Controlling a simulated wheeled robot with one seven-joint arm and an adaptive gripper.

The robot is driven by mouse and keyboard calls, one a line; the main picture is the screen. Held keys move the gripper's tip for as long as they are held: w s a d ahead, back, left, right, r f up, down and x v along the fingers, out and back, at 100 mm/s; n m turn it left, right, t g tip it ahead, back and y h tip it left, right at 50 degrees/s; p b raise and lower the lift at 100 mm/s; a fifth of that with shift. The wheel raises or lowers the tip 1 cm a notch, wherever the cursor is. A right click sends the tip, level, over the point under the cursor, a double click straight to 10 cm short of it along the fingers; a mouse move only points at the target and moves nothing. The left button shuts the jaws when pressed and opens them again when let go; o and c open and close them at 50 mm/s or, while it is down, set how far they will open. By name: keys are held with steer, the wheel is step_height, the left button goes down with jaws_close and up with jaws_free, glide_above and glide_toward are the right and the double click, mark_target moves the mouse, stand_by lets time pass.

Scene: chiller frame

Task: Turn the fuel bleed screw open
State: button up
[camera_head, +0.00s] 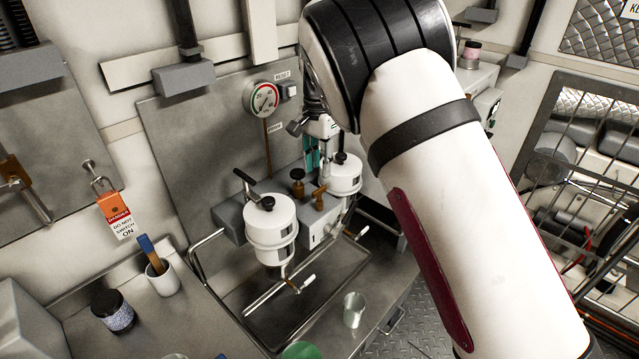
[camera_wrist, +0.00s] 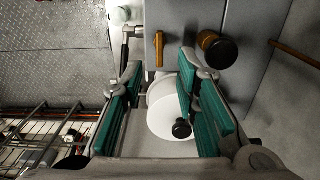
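The assembly has two white canisters, a left one (camera_head: 270,232) and a right one (camera_head: 347,181), each with a black knob on top. A brass T-handle (camera_head: 319,198) and a dark-topped brass knob (camera_head: 298,175) sit on the grey block between them. No label shows which part is the fuel bleed screw. My gripper (camera_head: 316,154) is beside the right canister's top. In the wrist view its teal-padded fingers (camera_wrist: 161,85) are apart, with a white canister (camera_wrist: 165,108) and its black knob (camera_wrist: 181,128) behind the gap. The brass T-handle (camera_wrist: 159,50) and brass knob (camera_wrist: 217,48) lie past the fingertips.
A pressure gauge (camera_head: 262,99) is on the wall panel above. A metal tray (camera_head: 245,300) with a rail lies below the canisters. A small cup (camera_head: 353,309), a white cup (camera_head: 162,278) and a dark jar (camera_head: 113,312) stand on the bench. A wire cage (camera_head: 570,160) is at right.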

mark_target(319, 189)
steer(key=shift+f+p, duration=0.3)
steer(key=shift+f, duration=2.9)
jaws_close()
